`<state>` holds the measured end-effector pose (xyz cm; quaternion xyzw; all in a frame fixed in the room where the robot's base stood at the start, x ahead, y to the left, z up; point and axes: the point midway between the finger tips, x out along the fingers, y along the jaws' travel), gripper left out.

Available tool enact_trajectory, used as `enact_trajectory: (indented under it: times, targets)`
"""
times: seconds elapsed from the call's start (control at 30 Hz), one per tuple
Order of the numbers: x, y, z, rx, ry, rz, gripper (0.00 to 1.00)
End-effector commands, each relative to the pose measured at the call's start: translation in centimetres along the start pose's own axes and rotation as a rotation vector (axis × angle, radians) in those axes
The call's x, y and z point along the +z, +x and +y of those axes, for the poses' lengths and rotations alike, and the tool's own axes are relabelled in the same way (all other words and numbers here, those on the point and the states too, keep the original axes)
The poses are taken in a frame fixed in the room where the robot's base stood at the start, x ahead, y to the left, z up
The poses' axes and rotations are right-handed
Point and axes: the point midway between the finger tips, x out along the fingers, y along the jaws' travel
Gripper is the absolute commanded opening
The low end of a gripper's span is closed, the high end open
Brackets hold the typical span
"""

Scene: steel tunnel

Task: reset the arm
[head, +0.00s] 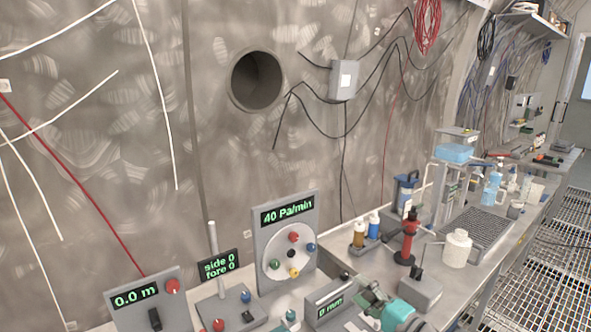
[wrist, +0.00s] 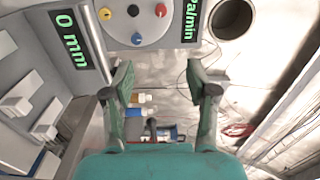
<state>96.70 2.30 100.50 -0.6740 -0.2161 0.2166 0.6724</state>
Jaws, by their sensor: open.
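My gripper (wrist: 163,76) is open in the wrist view, its two green-grey fingers spread apart with nothing held between them. In the head view its teal body and fingers (head: 366,303) are at the bottom edge, partly cut off, low over the bench beside the 0 mm box (head: 325,301). The same 0 mm display is at the upper left of the wrist view (wrist: 75,39). Most of the arm is out of view.
A 40 Pa/min dial panel (head: 290,240) stands behind the gripper. A red-topped stand (head: 408,240), white bottle (head: 457,248) and small brown and blue bottles (head: 366,230) are close by on the bench. A wire-mesh floor (head: 545,270) lies to the right.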

Motion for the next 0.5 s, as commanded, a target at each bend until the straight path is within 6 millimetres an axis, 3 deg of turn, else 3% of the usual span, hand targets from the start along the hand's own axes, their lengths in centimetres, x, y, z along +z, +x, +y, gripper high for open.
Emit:
enact_trajectory:
  times: [0.5]
  targets:
    - [2.2,-3.0,6.5,0.069,-0.06,0.104,0.58]
